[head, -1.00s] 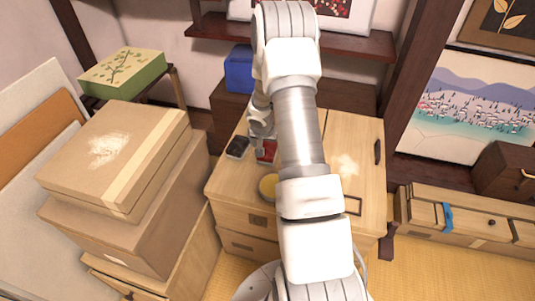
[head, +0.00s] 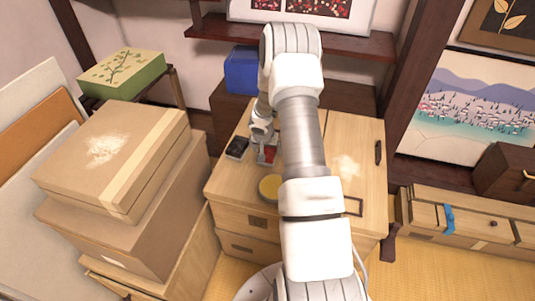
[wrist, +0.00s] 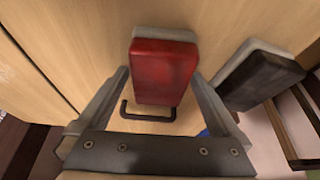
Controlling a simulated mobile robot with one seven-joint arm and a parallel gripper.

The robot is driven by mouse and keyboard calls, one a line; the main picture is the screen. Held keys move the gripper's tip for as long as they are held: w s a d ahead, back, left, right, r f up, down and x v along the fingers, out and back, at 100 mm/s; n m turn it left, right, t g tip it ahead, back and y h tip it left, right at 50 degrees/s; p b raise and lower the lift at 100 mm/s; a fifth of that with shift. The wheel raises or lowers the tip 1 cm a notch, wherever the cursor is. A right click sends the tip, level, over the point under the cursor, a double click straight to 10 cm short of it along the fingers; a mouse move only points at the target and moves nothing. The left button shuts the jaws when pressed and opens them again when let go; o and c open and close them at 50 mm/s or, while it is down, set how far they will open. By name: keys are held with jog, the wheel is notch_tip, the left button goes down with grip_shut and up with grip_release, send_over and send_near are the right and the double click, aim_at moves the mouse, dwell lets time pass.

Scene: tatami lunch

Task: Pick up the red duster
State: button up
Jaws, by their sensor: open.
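The red duster (wrist: 165,70) lies on the light wooden cabinet top, red face toward the wrist camera, with a pale edge at its far end. In the head view the red duster (head: 269,158) is partly hidden by my arm. My gripper (wrist: 158,76) is open and empty. In the wrist view its two fingers appear on either side of the duster, with visible gaps. I cannot tell how far above the top the fingertips are. In the head view my gripper (head: 264,150) is small and right at the duster.
A black duster-like block (wrist: 262,78) lies close to the right finger; it also shows in the head view (head: 237,148). A round yellow item (head: 270,188) sits nearer the cabinet's front edge. Cardboard boxes (head: 110,160) are stacked at left. A blue box (head: 240,70) stands behind.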

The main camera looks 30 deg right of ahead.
aim_at(268, 149)
jog(key=shift+f+b, duration=0.2)
jog(key=shift+b, duration=0.15)
dwell(0.5)
jog(key=c, duration=1.3)
jog(key=shift+o, duration=0.2)
jog(key=shift+r, duration=0.2)
jog(key=shift+r+p, duration=0.3)
jog(key=shift+p, duration=0.55)
notch_tip(268, 149, up, 4)
jog(key=shift+r+p, duration=0.1)
jog(key=shift+p, duration=0.6)
jog(key=s+d+r+p, duration=0.2)
jog(key=s+d+r, duration=0.4)
jog(key=s, duration=0.3)
jog(key=shift+s+d+r, duration=0.2)
jog(key=shift+s+d, duration=0.05)
jog(key=shift+d, duration=0.15)
